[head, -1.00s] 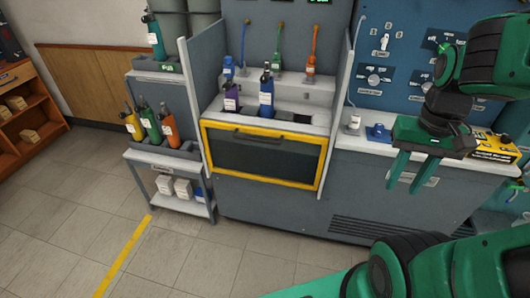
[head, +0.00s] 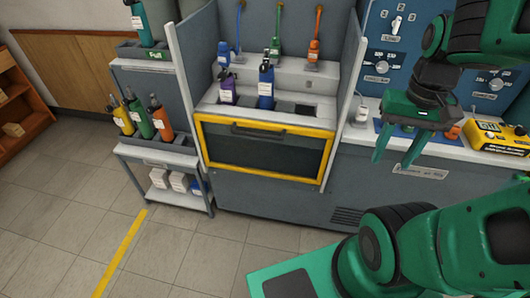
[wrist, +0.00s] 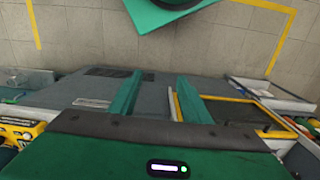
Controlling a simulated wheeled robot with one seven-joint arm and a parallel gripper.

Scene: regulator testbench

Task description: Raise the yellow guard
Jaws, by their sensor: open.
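The yellow guard (head: 215,152) is a yellow-framed dark panel on the front of the bench, in the middle of the head view. It hangs low, below the bench top, with a dark handle bar (head: 264,130) along its upper part. In the wrist view the guard's yellow frame (wrist: 240,98) shows at the right, partly hidden behind a finger. My gripper (head: 395,151) is open and empty, fingers pointing down. It is to the right of the guard and apart from it, in front of the counter.
Purple (head: 227,88) and blue (head: 266,88) bottles stand in the bench bay behind the guard, between grey side panels. A shelf cart (head: 158,154) with bottles stands at the left. A yellow box (head: 497,137) sits on the right counter. The floor in front is clear.

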